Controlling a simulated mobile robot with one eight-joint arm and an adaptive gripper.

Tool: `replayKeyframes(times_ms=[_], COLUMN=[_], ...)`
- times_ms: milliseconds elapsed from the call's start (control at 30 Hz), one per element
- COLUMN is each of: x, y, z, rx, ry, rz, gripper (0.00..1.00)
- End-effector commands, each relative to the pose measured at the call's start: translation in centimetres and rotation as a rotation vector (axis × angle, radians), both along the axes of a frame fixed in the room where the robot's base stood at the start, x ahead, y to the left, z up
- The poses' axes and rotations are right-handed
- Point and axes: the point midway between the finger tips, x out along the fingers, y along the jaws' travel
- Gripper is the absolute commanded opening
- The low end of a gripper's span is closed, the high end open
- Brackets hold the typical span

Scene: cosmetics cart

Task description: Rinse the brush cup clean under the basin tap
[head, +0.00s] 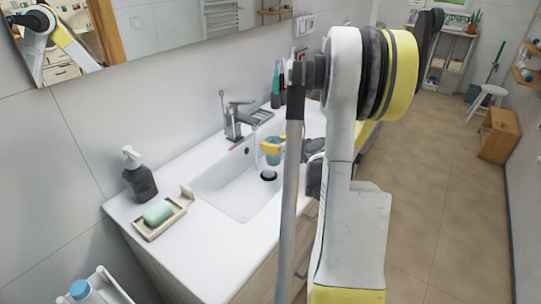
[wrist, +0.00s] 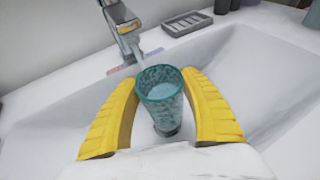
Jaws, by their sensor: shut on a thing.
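The teal, speckled brush cup (wrist: 161,96) is upright between the two yellow fingers of my gripper (wrist: 161,110), which is shut on it. The cup's open top shows a pale bluish inside, which looks like water. The basin tap (wrist: 122,22) is just behind the cup, and a clear stream (wrist: 135,48) comes from its spout. In the head view the cup (head: 273,152) is held above the white basin (head: 222,186), close to the tap (head: 235,119) and its stream. My arm hides the right part of the basin there.
A soap dish (head: 160,220) with green soap and a dark pump bottle (head: 137,177) stand on the counter left of the basin. A grey slotted dish (wrist: 187,23) lies behind the basin, right of the tap. A dark round drain piece (head: 268,175) is below the cup.

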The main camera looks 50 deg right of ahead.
Motion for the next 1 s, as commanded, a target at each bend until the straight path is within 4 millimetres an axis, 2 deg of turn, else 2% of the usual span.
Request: replayKeyframes(times_ms=[633, 1000], x=[-3.3, -3.7], y=[-0.4, -0.4], z=[4.2, 4.5], rx=[-0.001, -0.001], ry=[-0.001, 0.000], rz=[-0.001, 0.000], gripper=[0.19, 0.19])
